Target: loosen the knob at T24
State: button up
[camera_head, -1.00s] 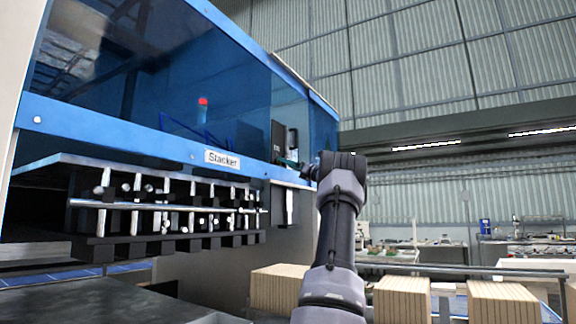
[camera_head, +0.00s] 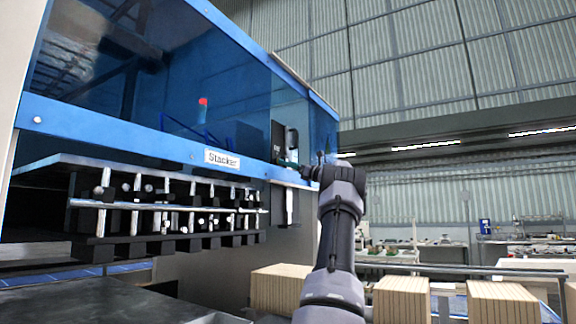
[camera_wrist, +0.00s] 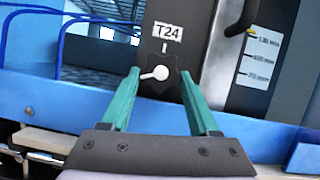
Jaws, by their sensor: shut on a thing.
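The T24 knob (camera_wrist: 163,79) is a dark lobed knob with a pale round centre and a pale pointer in the wrist view. It sits on a dark panel just below the white T24 label (camera_wrist: 167,33). The pointer reaches left from the centre. My gripper (camera_wrist: 160,78) has its two green fingers on either side of the knob, shut on it. In the head view my gripper (camera_head: 290,163) reaches the dark panel at the machine's right end, where the knob is too small to make out.
The blue-framed Stacker machine (camera_head: 222,158) fills the left, with a rack of rods (camera_head: 165,206) below its window. A scale plate (camera_wrist: 263,55) is right of the knob. Stacks of brown boards (camera_head: 402,298) stand at lower right.

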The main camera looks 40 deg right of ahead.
jog(key=o, duration=1.4)
jog(key=v, duration=1)
jog(key=shift+s+d+f, duration=0.15)
jog(key=shift+s+d, duration=0.05)
jog(key=shift+s, duration=0.05)
